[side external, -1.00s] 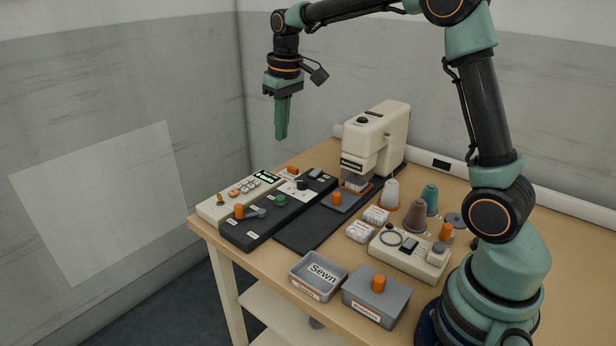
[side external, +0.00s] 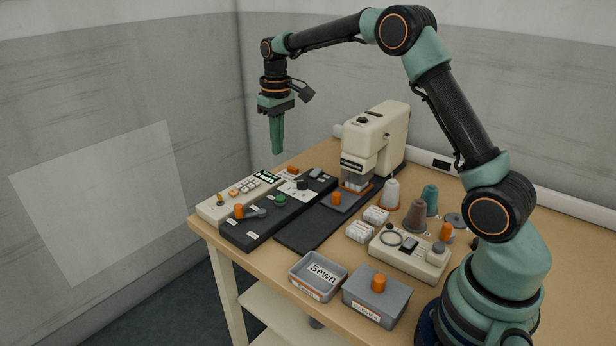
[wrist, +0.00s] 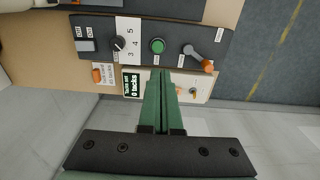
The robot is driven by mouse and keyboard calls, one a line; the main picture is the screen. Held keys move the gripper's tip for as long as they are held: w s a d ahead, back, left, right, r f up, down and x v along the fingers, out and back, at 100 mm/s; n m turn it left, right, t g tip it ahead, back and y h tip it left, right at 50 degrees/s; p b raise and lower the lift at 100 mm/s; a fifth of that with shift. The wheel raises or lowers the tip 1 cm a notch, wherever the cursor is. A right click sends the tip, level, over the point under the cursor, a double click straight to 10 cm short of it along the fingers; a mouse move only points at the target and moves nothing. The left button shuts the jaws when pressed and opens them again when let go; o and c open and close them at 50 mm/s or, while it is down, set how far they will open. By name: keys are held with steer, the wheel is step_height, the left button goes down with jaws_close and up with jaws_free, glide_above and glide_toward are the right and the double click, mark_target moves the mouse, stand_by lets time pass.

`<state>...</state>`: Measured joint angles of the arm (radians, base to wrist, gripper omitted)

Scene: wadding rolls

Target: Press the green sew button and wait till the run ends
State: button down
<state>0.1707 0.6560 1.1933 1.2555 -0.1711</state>
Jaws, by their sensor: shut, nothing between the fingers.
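The green sew button (side external: 280,200) is on the dark control panel (side external: 262,221) near the table's left edge. In the wrist view the button (wrist: 157,46) is round and lies between a numbered dial (wrist: 119,43) and a lever with an orange knob (wrist: 196,57). My gripper (side external: 277,152) points down in the air above the cream counter box (side external: 214,209), clear of the button. It also shows in the wrist view (wrist: 160,76), fingers shut and empty. The counter box's display (wrist: 131,84) reads "0 tacks".
The cream sewing machine (side external: 374,140) stands behind the panel. A grey "Sewn" tray (side external: 301,283), a grey box with an orange knob (side external: 373,307), thread cones (side external: 416,214) and a cream device (side external: 428,266) stand to the right. The air around my gripper is clear.

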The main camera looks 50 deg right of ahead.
mark_target(281, 198)
steer(key=f, duration=1.3)
steer(key=shift+w+d+f, duration=0.15)
steer(key=shift+d, duration=0.05)
steer(key=shift+f, duration=1.1)
step_height(281, 198, up, 15)
steer(key=shift+a, duration=0.2)
steer(key=shift+w, duration=0.1)
